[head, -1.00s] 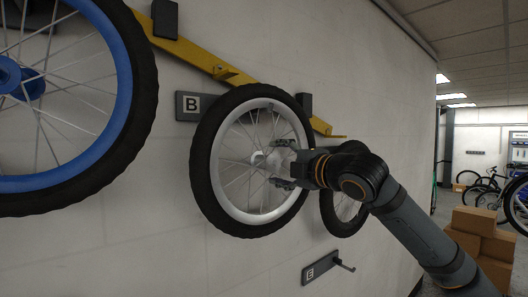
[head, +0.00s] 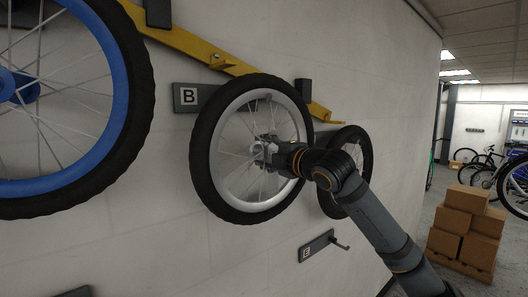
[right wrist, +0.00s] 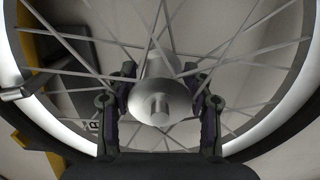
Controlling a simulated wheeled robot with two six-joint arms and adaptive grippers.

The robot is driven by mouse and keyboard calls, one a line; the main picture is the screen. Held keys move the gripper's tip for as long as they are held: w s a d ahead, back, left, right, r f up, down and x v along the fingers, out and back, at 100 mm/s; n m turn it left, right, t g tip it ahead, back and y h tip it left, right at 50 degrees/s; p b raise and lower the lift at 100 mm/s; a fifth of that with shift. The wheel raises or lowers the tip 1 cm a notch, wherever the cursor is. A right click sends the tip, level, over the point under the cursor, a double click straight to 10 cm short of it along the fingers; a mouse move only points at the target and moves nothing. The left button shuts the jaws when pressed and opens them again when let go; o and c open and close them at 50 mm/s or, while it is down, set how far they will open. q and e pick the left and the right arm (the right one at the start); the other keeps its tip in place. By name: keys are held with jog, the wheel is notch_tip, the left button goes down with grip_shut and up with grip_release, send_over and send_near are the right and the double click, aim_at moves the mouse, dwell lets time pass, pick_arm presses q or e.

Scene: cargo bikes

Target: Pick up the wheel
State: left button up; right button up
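A wheel with a black tyre, silver rim and thin spokes (head: 203,150) hangs at the wall beside the plate marked B. In the right wrist view its silver hub (right wrist: 160,98) is in the middle, with spokes around it. My right gripper (head: 265,150) is at the hub. In the right wrist view, its two fingers (right wrist: 160,115) stand apart, one on each side of the hub, with small gaps visible between fingers and hub. My left gripper is not in view.
A blue-rimmed wheel (head: 120,105) is at the left and a smaller dark wheel (head: 358,140) is behind at the right. A yellow rail (head: 190,46) runs along the wall. A hook plate (head: 317,246) is below. Cardboard boxes (head: 465,225) stand at the right.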

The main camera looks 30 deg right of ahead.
grip_shut()
jog(key=shift+r, duration=0.1)
jog(key=shift+w+r, duration=0.1)
jog(key=shift+r, duration=0.25)
jog(key=s+b, duration=0.7)
jog(key=s, duration=0.1)
jog(key=shift+d+f+b, duration=0.25)
jog(key=shift+d+b, duration=0.1)
jog(key=shift+b, duration=0.05)
jog(key=b, duration=0.5)
send_near(273, 152)
jog(key=shift+s+r, duration=0.2)
jog(key=shift+s, duration=0.55)
jog(key=shift+s+r, duration=0.2)
jog(key=shift+s, duration=0.6)
jog(key=shift+s+r, duration=0.2)
jog(key=shift+s, duration=0.55)
